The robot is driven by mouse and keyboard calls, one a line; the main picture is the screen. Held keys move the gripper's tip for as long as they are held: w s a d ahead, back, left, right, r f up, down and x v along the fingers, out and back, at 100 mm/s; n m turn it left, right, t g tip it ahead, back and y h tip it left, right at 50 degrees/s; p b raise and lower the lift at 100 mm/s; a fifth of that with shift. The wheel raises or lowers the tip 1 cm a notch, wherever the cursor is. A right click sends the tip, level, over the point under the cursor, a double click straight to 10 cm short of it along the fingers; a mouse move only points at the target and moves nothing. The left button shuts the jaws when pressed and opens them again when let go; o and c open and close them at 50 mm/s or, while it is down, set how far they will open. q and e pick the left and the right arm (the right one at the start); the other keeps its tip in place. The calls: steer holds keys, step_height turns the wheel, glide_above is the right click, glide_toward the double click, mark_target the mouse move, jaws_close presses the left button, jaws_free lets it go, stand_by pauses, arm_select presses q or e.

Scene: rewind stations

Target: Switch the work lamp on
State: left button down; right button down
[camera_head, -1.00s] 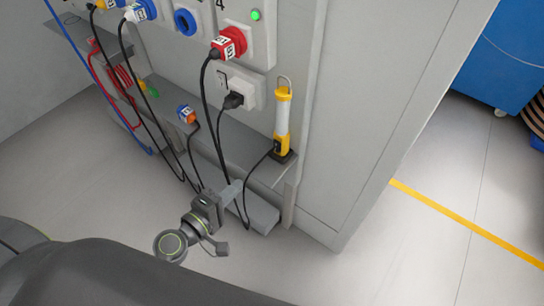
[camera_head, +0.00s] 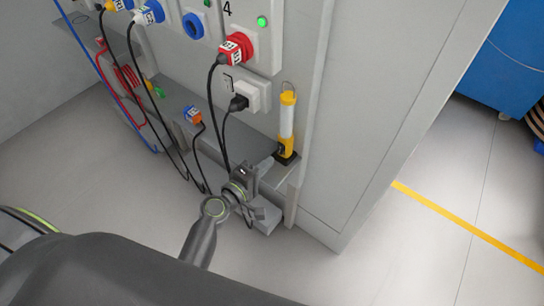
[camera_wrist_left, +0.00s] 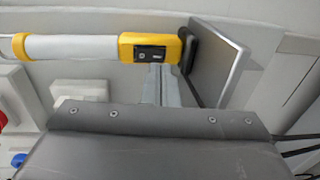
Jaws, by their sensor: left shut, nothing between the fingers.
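The work lamp (camera_head: 286,120) stands upright on the grey ledge, with a yellow top and base, a white tube and a hook. In the left wrist view the lamp (camera_wrist_left: 70,47) lies across the top, with a black switch panel (camera_wrist_left: 150,53) on its yellow base. My left gripper (camera_head: 271,158) is shut and empty, its fingertips close to the lamp's base. In the left wrist view the shut fingers (camera_wrist_left: 163,70) point at the yellow base just below the switch panel; I cannot tell whether they touch. I cannot tell whether the tube is lit. My right gripper is not in view.
The ledge (camera_head: 225,140) runs along the grey cabinet. A black plug (camera_head: 238,103) sits in a white socket, and a red plug (camera_head: 236,48) sits above. Black cables hang close to my left arm. The floor to the right is clear.

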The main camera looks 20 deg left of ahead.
mark_target(280, 149)
arm_select(q)
steer(key=shift+x, duration=1.45)
